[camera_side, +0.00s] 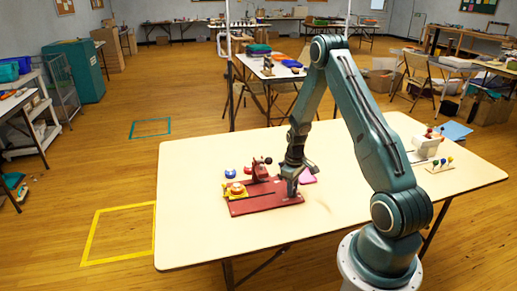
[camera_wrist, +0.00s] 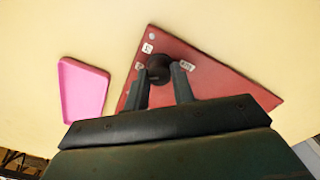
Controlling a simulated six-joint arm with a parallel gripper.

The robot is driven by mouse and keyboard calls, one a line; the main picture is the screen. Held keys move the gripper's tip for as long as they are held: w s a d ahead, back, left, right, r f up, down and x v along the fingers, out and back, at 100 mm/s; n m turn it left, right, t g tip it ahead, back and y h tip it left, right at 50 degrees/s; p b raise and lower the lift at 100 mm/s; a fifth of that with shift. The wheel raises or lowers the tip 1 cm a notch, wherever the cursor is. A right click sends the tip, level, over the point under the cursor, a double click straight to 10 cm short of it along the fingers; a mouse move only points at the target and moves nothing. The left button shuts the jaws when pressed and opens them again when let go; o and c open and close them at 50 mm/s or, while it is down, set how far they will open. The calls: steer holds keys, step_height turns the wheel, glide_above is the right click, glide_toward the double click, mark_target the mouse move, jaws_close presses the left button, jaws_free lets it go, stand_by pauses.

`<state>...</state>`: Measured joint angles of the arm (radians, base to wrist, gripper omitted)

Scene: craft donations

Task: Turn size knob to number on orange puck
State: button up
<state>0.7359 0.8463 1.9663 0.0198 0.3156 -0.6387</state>
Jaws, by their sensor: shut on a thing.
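A dark round size knob (camera_wrist: 158,66) stands on the red base (camera_wrist: 215,80) in the wrist view, with small white labels around it; their marks are too small to read. My gripper (camera_wrist: 160,76) has a finger on either side of the knob and is shut on it. In the side view my gripper (camera_side: 290,187) is low over the right end of the red base (camera_side: 262,206) and hides the knob. An orange puck (camera_side: 237,187) appears to sit on the yellow part at the base's left end; its number cannot be read.
A dark red press with a black ball handle (camera_side: 261,170) stands on the base. A pink tray (camera_wrist: 82,90) lies beside the base. A white machine (camera_side: 424,145) and a rack of coloured knobs (camera_side: 440,165) are far right.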

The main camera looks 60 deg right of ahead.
steer(key=o, duration=1)
steer(key=shift+r, duration=0.15)
step_height(320, 180, up, 14)
steer(key=shift+a+f, duration=0.15)
steer(key=shift+f, duration=0.1)
steer(key=shift+r, duration=0.1)
